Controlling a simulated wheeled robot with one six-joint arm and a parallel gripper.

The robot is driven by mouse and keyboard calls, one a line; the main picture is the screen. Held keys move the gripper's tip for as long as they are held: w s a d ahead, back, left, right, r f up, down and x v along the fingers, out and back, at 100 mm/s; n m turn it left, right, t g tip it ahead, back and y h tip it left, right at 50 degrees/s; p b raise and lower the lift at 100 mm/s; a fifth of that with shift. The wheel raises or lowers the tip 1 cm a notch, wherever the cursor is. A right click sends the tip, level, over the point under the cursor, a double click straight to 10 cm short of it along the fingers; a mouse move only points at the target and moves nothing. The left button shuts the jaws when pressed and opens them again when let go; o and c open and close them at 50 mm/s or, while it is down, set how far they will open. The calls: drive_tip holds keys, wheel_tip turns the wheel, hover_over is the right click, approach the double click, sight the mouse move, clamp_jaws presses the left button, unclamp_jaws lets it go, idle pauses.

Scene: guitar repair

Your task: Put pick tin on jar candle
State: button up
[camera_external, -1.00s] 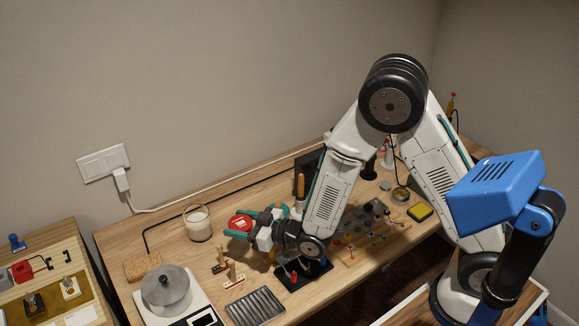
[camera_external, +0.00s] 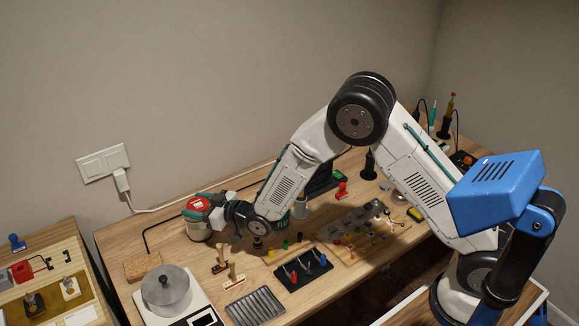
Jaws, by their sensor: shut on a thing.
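The pick tin (camera_external: 196,204) is a round red tin with a pale mark on its lid. My gripper (camera_external: 197,207) is shut on it, with teal fingers around its sides. The tin and fingers cover the jar's rim. I cannot tell whether the tin touches the jar.
Small wooden stands (camera_external: 233,277), a slotted metal tray (camera_external: 256,305) and a black tool mat (camera_external: 302,272) lie in front of my arm. A black cable runs behind the jar.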

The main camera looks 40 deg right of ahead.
drive_tip(key=shift+w+f, duration=0.1)
drive_tip(key=shift+f, duration=1.65)
drive_tip(key=shift+f, duration=0.15)
drive_tip(key=o, duration=1.1)
drive_tip(key=shift+c, duration=0.2)
drive_tip(key=shift+r, duration=0.2)
drive_tip(key=v, duration=1.2)
drive_tip(key=shift+f, duration=0.1)
